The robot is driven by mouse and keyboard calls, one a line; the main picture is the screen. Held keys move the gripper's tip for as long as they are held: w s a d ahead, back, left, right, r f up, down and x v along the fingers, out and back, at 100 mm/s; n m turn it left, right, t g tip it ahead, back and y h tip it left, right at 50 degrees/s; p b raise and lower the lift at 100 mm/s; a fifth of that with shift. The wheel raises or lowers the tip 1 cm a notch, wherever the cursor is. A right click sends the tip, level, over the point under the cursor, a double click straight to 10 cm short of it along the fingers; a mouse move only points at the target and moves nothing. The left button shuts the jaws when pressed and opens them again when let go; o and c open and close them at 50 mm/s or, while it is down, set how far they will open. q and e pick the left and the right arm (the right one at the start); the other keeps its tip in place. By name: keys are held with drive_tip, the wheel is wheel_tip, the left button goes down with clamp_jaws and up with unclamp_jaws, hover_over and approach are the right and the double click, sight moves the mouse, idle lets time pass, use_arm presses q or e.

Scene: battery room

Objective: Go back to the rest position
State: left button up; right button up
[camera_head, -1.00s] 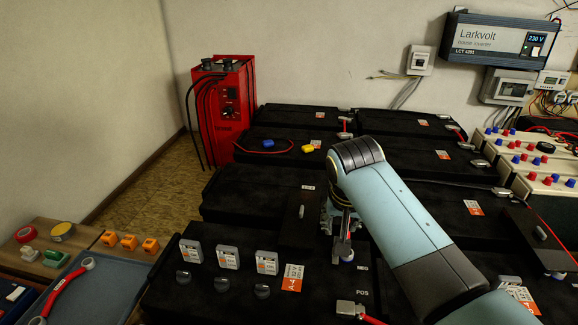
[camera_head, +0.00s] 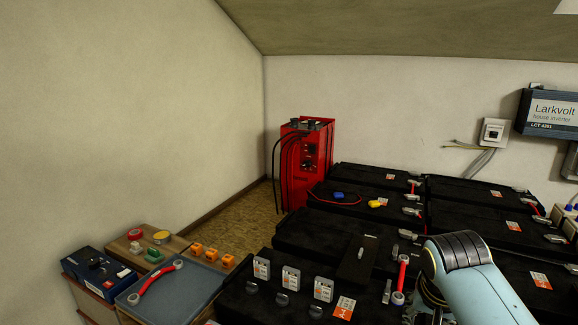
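My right arm comes in from the lower right. Its gripper (camera_head: 431,297) is mostly hidden below the light blue wrist, so I cannot tell whether it is open or shut. A red-handled wrench (camera_head: 402,274) is at the near black battery (camera_head: 255,303), just left of this gripper, with a gap between them. Its lower ring end is by the battery's terminals. I cannot tell whether that end sits around a terminal. My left gripper is not in view.
Black batteries (camera_head: 315,238) fill the middle and right. A red charger (camera_head: 306,168) stands behind them. At left, a blue-grey tray (camera_head: 190,298) holds another red wrench (camera_head: 153,284), beside orange parts (camera_head: 212,253) and a dark blue box (camera_head: 98,268). The air above the batteries looks clear.

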drive_tip(key=s+d+r+n+y, duration=0.1)
drive_tip(key=s+r+n, duration=0.25)
drive_tip(key=s, duration=0.95)
drive_tip(key=s+d+r+n, duration=0.1)
drive_tip(key=s+r+n, duration=0.25)
drive_tip(key=s, duration=1.05)
wheel_tip(320, 180, down, 29)
drive_tip(key=d+m+g+b, duration=0.1)
drive_tip(key=d+g+b, duration=0.1)
drive_tip(key=b, duration=0.3)
use_arm(q)
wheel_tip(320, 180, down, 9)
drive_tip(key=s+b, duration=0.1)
drive_tip(key=b, duration=0.3)
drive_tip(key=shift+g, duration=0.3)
use_arm(e)
drive_tip(key=s+d+f+g, duration=0.1)
drive_tip(key=s+f, duration=1.9)
drive_tip(key=f, duration=0.2)
drive_tip(key=shift+d, duration=0.3)
